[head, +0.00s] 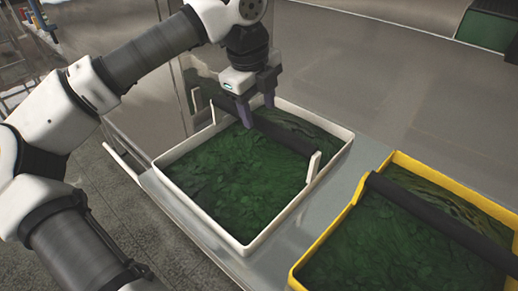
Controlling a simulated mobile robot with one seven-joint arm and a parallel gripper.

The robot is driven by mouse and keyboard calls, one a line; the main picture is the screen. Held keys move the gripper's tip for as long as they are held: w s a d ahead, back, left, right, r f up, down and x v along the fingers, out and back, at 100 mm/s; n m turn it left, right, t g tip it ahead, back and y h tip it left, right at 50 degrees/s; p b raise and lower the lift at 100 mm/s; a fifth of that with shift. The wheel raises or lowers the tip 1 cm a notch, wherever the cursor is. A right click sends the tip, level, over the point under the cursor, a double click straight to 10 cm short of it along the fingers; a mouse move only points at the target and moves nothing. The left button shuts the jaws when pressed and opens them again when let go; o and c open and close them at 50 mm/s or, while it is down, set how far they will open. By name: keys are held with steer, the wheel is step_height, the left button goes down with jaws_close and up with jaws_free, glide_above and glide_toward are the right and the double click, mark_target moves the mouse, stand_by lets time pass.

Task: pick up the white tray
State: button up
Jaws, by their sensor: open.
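The white tray (241,247) stands on the grey metal counter in the middle of the head view. It holds green powder or leafy material. A dark bar handle (281,136) runs across its top between two white uprights. The fingers are apart and hold nothing. I cannot tell whether they straddle the bar or touch it.
A yellow tray (323,242) with similar green contents and a dark bar stands close on the right. The grey counter (262,262) shows between the trays. A metal panel rises behind. A rail (123,163) runs along the counter's left edge, above the tiled floor.

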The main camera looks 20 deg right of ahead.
mark_target(259, 118)
steer(key=shift+w+d+f+p, duration=0.15)
steer(key=shift+f+p, duration=0.15)
steer(key=shift+f, duration=0.6)
steer(key=shift+w+d+f+p, duration=0.15)
steer(key=shift+f+p, duration=0.15)
steer(key=shift+f, duration=0.55)
steer(key=shift+w+f+p, duration=0.15)
steer(key=shift+f+p, duration=0.15)
steer(key=shift+f, duration=0.6)
jaws_close()
steer(key=shift+r, duration=0.15)
